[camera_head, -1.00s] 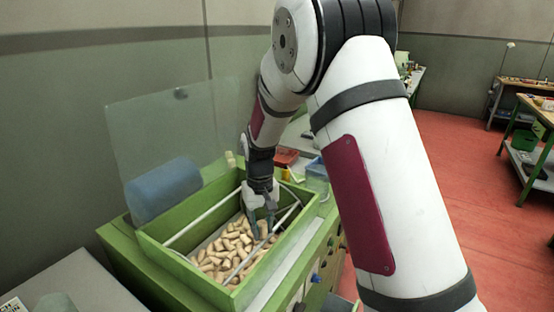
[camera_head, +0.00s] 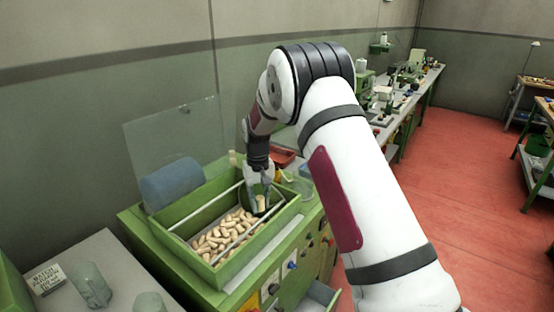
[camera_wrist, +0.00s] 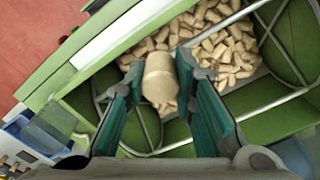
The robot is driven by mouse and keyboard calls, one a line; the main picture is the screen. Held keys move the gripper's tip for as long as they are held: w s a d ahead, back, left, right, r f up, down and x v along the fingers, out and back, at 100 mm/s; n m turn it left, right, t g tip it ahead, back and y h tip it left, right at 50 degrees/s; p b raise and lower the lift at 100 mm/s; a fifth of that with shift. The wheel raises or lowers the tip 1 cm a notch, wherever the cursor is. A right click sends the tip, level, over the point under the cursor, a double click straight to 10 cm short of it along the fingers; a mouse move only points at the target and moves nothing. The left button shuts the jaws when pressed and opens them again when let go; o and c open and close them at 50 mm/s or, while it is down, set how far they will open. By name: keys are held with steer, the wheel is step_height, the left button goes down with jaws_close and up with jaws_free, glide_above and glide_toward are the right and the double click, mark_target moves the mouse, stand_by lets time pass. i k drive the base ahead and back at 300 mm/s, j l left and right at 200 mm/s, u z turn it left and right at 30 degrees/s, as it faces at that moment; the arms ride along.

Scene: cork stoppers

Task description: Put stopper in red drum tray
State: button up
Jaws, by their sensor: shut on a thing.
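A cork stopper (camera_wrist: 160,80) is held between the fingertips of my gripper (camera_wrist: 158,82) in the wrist view. In the head view my gripper (camera_head: 260,196) is above the right end of a green bin, and the stopper (camera_head: 262,202) shows as a pale spot at its tips. Many loose stoppers (camera_head: 222,236) lie in the bin below; they also show in the wrist view (camera_wrist: 225,45). A red tray (camera_head: 283,157) stands behind the bin, partly hidden by my arm. I cannot tell from here whether anything is in it.
The green bin (camera_head: 208,266) has raised walls and metal rods (camera_head: 204,207) across it. A blue roll (camera_head: 172,184) and a clear panel (camera_head: 172,135) are at its back left. A grey table (camera_head: 60,290) with a sign (camera_head: 46,279) stands at left.

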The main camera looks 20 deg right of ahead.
mark_target(279, 160)
steer(key=l+u, duration=0.4)
steer(key=l, duration=1.25)
steer(key=i+l+u, duration=0.1)
steer(key=l+u, duration=0.15)
steer(key=l, duration=0.95)
steer(key=l+u, duration=0.3)
steer(key=l, duration=0.9)
steer(key=l+u, duration=0.35)
steer(key=l, duration=1.3)
steer(key=i+l+u, duration=0.25)
steer(key=i+l, duration=0.15)
steer(key=l, duration=0.25)
steer(key=i+l+u, duration=0.15)
steer(key=i, duration=0.2)
steer(key=j, duration=0.05)
